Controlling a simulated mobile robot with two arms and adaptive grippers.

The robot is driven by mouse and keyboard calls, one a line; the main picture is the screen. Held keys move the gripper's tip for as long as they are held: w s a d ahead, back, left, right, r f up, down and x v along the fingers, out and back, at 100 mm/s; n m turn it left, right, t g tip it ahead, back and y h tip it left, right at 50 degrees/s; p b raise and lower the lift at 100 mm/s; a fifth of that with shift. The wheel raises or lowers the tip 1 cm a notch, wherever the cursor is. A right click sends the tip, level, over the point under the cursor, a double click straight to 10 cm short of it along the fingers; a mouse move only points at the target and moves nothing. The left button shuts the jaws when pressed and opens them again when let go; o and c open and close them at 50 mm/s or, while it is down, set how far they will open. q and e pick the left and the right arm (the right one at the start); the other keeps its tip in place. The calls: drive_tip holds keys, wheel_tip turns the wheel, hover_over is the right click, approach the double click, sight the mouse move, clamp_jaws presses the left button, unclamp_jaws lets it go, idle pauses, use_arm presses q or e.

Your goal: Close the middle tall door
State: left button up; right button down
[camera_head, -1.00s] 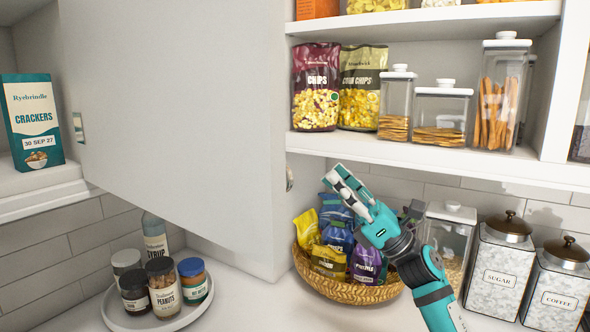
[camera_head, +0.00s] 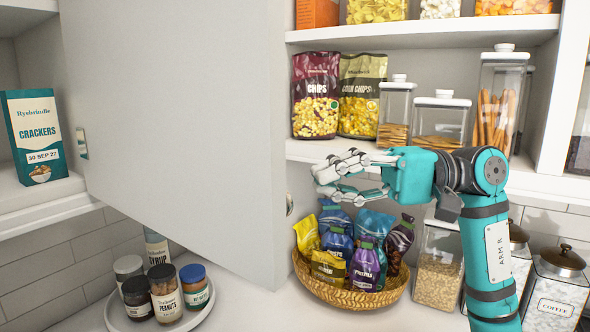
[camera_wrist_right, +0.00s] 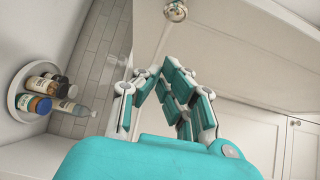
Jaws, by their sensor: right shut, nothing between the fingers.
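The middle tall door (camera_head: 175,120) is a large plain pale panel. It stands open, swung out to the left of the open shelves, and hides what is behind it. In the right wrist view the door (camera_wrist_right: 235,45) fills the upper right, with a round metal knob (camera_wrist_right: 175,11) at the top edge. My right gripper (camera_head: 322,176) is shut and empty, its fingers pointing left just right of the door's right edge in the head view. Whether it touches the door cannot be told. The fingers also show in the right wrist view (camera_wrist_right: 160,75). My left gripper is out of view.
Shelves right of the door hold chip bags (camera_head: 316,97) and clear jars (camera_head: 440,120). Below are a wicker basket (camera_head: 345,298) of small bags and canisters (camera_head: 556,290). A round tray (camera_head: 188,322) of jars stands under the door. A crackers box (camera_head: 36,140) is left.

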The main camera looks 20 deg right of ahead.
drive_tip(key=s+a+p, duration=0.2)
drive_tip(key=a, duration=0.3)
drive_tip(key=shift+a+p, duration=0.35)
drive_tip(key=shift+p, duration=0.05)
drive_tip(key=shift+w, duration=0.1)
